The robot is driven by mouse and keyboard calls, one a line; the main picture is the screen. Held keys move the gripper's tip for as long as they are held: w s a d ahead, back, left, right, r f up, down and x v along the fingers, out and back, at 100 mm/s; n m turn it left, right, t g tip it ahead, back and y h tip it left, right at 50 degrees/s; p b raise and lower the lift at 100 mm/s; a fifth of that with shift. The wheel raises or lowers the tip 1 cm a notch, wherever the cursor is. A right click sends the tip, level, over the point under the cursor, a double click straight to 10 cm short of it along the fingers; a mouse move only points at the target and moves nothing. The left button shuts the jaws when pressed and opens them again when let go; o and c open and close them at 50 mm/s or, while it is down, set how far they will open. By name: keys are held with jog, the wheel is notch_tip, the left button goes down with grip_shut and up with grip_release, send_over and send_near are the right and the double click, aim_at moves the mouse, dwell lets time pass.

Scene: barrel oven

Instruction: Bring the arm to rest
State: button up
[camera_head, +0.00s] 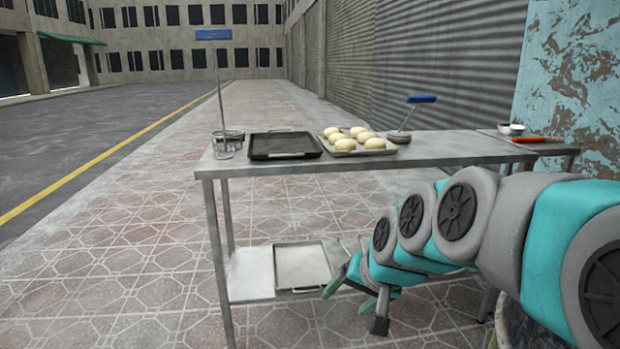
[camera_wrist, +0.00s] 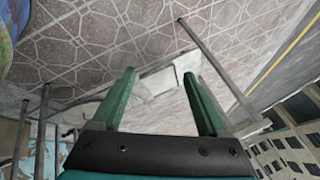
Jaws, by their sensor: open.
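My gripper (camera_head: 352,290) hangs low at the end of my arm, in front of the metal table (camera_head: 460,150) and below its top. In the wrist view my gripper (camera_wrist: 160,100) shows two green fingers spread apart, with nothing between them. Past the fingertips are the tiled pavement and a pale piece of the table's lower shelf (camera_wrist: 160,82). My arm reaches in from the right and hides part of the lower shelf and the table's right legs.
An empty tray (camera_head: 302,265) lies on the lower shelf. Pavement at left is clear.

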jog(key=s+d+f+n+g+h, duration=0.1)
jog(key=s+d+f+g, duration=0.1)
jog(key=s, duration=0.7)
jog(key=s+d+f+n+g+h, duration=0.1)
jog(key=s+d+f+g, duration=0.2)
jog(key=s+f, duration=0.2)
jog(key=s+d+f+n+g+h, duration=0.1)
jog(key=s+d+f+g, duration=0.1)
jog(key=s, duration=1)
jog(key=shift+s+d+f+g+p, duration=0.3)
jog(key=shift+s+d+f+p, duration=0.1)
jog(key=shift+d+f, duration=0.25)
jog(key=shift+c, duration=0.3)
